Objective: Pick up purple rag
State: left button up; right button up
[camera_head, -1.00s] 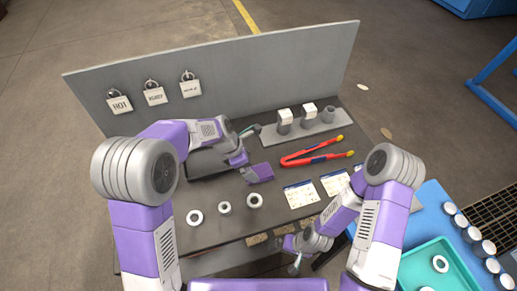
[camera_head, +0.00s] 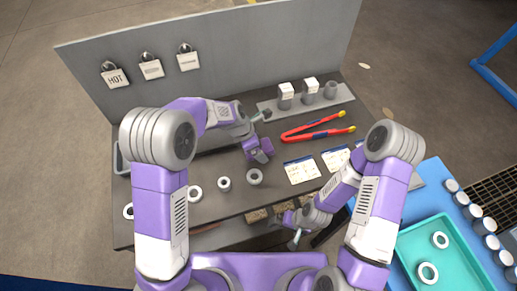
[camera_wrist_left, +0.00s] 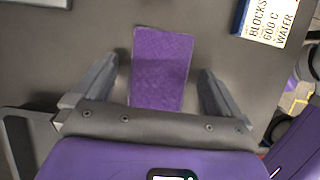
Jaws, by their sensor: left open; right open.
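The purple rag (camera_wrist_left: 162,52) is a flat rectangle on the grey bench, seen best in the left wrist view. My left gripper (camera_wrist_left: 157,72) is open above it, with one finger on each side of the rag and no visible contact. In the head view my left gripper (camera_head: 259,151) is over the rag's spot and covers most of it. My right gripper (camera_head: 296,240) is open and empty, low by the bench's front edge.
Red tongs (camera_head: 312,133) and white cards (camera_head: 301,171) lie right of the rag. Several rings, one here (camera_head: 254,177), lie in front. A grey panel (camera_head: 215,45) with padlocks stands behind. A teal tray (camera_head: 440,255) is at right.

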pick_arm(q)
jog(key=shift+f, duration=0.1)
jog(key=c, duration=1.1)
jog(key=shift+c, duration=0.2)
notch_tip(320, 180, up, 10)
jog(key=p, duration=0.3)
